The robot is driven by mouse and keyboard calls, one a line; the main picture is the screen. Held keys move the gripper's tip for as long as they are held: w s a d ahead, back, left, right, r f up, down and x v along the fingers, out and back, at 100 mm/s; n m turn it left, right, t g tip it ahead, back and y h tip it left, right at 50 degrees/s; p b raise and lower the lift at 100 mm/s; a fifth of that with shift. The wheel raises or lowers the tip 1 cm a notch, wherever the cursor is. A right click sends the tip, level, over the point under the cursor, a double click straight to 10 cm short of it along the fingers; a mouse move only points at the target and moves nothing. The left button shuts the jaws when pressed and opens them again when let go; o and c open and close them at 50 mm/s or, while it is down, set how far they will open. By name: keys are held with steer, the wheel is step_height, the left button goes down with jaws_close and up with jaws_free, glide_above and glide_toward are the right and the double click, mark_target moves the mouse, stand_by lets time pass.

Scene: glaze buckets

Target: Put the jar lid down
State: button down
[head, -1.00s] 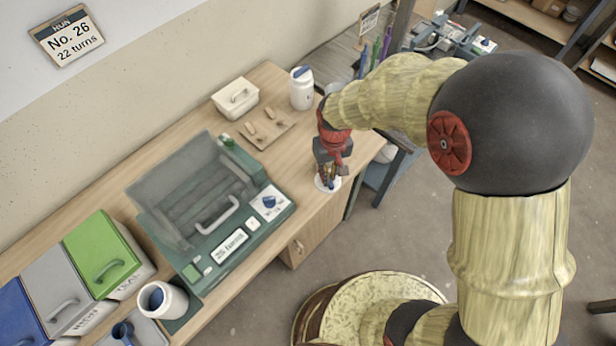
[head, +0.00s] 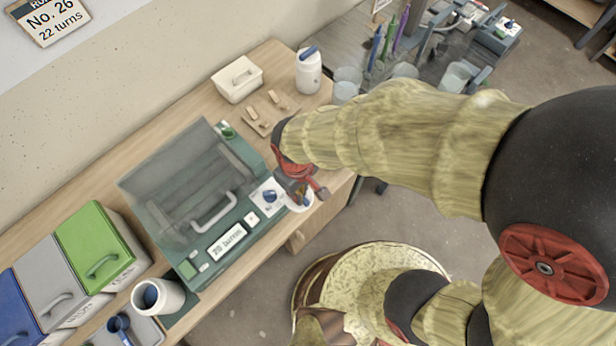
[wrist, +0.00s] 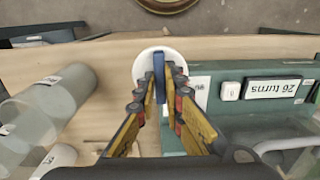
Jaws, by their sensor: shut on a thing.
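My gripper (wrist: 160,88) is shut on the upright blue handle (wrist: 160,78) of the jar lid, a round white disc (wrist: 148,62). In the head view, my gripper (head: 299,192) is beside the right end of the green machine, and the white lid (head: 302,205) shows partly below it, near the bench's front edge. The wrist view shows the lid over bare wood, with the machine to its right. I cannot tell whether the lid touches the bench. An open white jar (head: 170,302) with something blue inside stands at the machine's near left end.
The green machine (head: 180,250) with a clear cover fills the middle of the bench (head: 338,180). Colored bins (head: 93,240) stand left.

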steer(key=w+f+b, duration=0.1)
steer(key=w+f, duration=0.1)
steer(key=w+d+f, duration=0.1)
steer(key=w+f, duration=0.2)
steer(key=w+f+b, duration=0.1)
steer(key=w+f, duration=0.1)
steer(key=w, duration=0.1)
steer(key=shift+w+d+f+b, duration=0.15)
steer(key=shift+w+d+b, duration=0.05)
steer(key=shift+b, duration=0.1)
steer(key=shift+w+f+b, duration=0.15)
steer(key=shift+f+b, duration=0.25)
steer(key=shift+f, duration=0.5)
steer(key=shift+w+f+b, duration=0.15)
steer(key=shift+f+b, duration=0.25)
steer(key=shift+f, duration=0.45)
steer(key=shift+f, duration=0.15)
steer(key=c, duration=1.9)
jaws_free()
